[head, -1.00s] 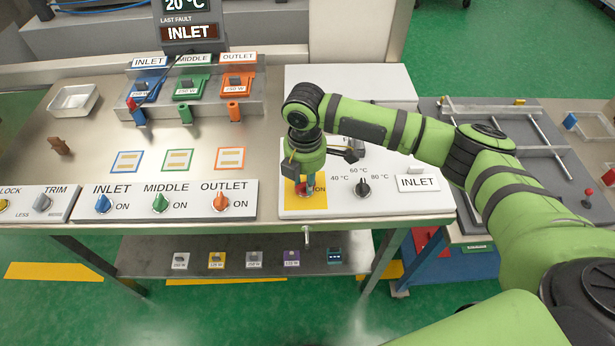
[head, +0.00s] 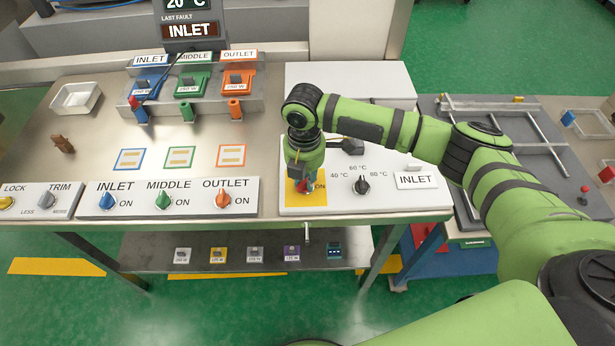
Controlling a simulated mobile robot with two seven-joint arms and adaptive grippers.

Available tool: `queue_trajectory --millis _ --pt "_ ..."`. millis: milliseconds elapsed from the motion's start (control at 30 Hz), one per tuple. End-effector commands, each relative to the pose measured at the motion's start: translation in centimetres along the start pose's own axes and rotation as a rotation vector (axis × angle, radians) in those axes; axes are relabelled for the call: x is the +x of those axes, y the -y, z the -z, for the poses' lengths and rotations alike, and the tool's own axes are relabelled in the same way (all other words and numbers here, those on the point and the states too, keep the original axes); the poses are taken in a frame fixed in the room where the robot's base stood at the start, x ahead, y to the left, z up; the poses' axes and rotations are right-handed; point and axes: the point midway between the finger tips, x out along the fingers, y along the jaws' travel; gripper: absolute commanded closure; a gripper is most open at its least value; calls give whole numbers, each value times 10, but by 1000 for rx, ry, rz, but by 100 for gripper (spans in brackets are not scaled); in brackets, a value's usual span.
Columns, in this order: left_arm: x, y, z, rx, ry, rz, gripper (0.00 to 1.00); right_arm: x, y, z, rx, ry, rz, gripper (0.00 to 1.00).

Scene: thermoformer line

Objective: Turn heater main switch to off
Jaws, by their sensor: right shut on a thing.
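The heater main switch (head: 305,187) is a red knob on a yellow plate (head: 293,198) at the left of the white right-hand panel. The word ON is printed to its right. My right gripper (head: 303,183) points down over the yellow plate and is shut on the red knob. Its fingers hide most of the knob, so I cannot tell exactly which way it points. My left gripper is not in view.
A temperature knob (head: 361,184) and an INLET label plate (head: 417,181) sit to the right on the same panel. INLET (head: 106,202), MIDDLE (head: 162,201) and OUTLET (head: 223,200) knobs are on the panel to the left. The bench between them and the colored holders is mostly clear.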

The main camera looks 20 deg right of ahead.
Motion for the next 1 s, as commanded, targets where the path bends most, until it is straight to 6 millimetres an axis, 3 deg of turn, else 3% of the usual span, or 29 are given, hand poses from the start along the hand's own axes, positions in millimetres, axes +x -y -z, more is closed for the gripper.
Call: queue_trajectory --millis 300,667,1000 --pt "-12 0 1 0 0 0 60 -4 -2 8 -223 -14 -5 100" --pt "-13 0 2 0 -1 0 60 -2 -2 8 -268 -13 -5 100" --pt "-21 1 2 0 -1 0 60 -2 -2 9 -500 -13 -7 100"
